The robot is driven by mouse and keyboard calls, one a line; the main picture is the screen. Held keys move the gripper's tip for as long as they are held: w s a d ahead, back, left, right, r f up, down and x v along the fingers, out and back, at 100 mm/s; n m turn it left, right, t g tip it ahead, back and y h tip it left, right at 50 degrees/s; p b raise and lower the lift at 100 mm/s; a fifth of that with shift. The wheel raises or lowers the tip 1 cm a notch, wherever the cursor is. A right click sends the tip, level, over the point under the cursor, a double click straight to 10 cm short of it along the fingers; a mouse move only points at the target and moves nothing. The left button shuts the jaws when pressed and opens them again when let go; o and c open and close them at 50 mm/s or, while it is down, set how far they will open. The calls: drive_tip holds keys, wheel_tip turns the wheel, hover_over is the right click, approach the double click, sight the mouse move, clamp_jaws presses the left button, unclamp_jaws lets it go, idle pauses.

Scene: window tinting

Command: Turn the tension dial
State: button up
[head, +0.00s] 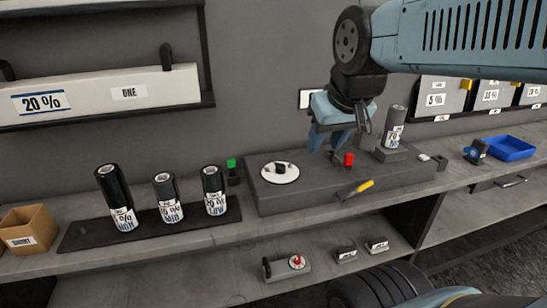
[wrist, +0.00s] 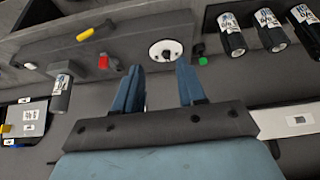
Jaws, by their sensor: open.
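A round white dial (head: 280,172) with a black knob at its middle sits on top of a long grey box (head: 330,192) on the bench. It also shows in the wrist view (wrist: 166,50), just beyond and between my fingertips. My gripper (head: 330,146) is open and empty, fingers down, above the box to the right of the dial and close to a red block (head: 348,159). A second, smaller white dial (head: 297,262) with a red pointer is on a unit on the lower shelf. No label on either dial can be read.
Three dark rolls stand on a mat (head: 85,236) at left, beside a cardboard box (head: 27,230). A roll (head: 395,125) stands at the box's right end. A yellow-handled tool (head: 357,188) lies at its front. A green block (head: 232,163) is left of the box.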

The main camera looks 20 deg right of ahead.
drive_tip(key=w+n+g, duration=0.3)
drive_tip(key=w, duration=1.1)
drive_tip(key=n+g, duration=0.2)
drive_tip(key=n, duration=0.1)
hover_over(280, 167)
wheel_tip(280, 167, down, 8)
drive_tip(key=r, duration=0.1)
drive_tip(key=f, duration=1.4)
drive_tip(key=shift+w+d+f, duration=0.2)
drive_tip(key=shift+w, duration=0.2)
clamp_jaws()
